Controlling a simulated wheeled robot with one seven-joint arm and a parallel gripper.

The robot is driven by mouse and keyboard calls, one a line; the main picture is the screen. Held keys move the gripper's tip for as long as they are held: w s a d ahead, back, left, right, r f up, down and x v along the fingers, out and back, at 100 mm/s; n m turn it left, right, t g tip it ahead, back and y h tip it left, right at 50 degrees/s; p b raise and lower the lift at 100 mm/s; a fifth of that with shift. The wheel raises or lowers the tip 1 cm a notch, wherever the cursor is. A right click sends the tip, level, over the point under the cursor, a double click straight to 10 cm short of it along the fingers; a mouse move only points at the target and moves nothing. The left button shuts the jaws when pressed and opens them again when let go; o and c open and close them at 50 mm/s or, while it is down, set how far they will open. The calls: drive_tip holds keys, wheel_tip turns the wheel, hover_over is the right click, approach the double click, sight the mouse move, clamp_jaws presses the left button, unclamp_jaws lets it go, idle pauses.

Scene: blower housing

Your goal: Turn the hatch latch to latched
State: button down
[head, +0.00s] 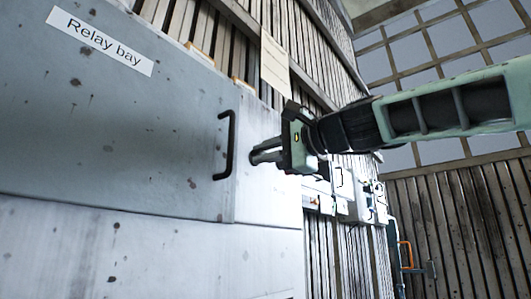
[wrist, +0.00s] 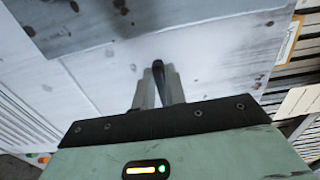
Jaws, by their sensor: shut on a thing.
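My gripper (head: 262,152) reaches in from the right to the pale metal cabinet, just right of the door handle. In the wrist view the two grey fingers of my gripper (wrist: 154,92) are shut on a small black lever, which looks like the hatch latch (wrist: 158,68). The fingers hide much of it, and its angle is hard to judge. In the head view only a dark bit of it shows at the fingertips.
The large grey door (head: 130,110) bears a "Relay bay" label (head: 100,40) and a black bar handle (head: 226,145) close left of my fingers. A blank tag (head: 274,64) hangs above my gripper. Boxes (head: 345,190) line the slatted wall behind.

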drive_tip(key=c, duration=1.4)
unclamp_jaws()
drive_tip(key=shift+c, duration=0.2)
drive_tip(key=b+v, duration=0.5)
drive_tip(key=v, duration=1.2)
drive_tip(key=shift+d, duration=0.2)
drive_tip(key=shift+s+f, duration=0.1)
drive_tip(key=shift+f, duration=0.05)
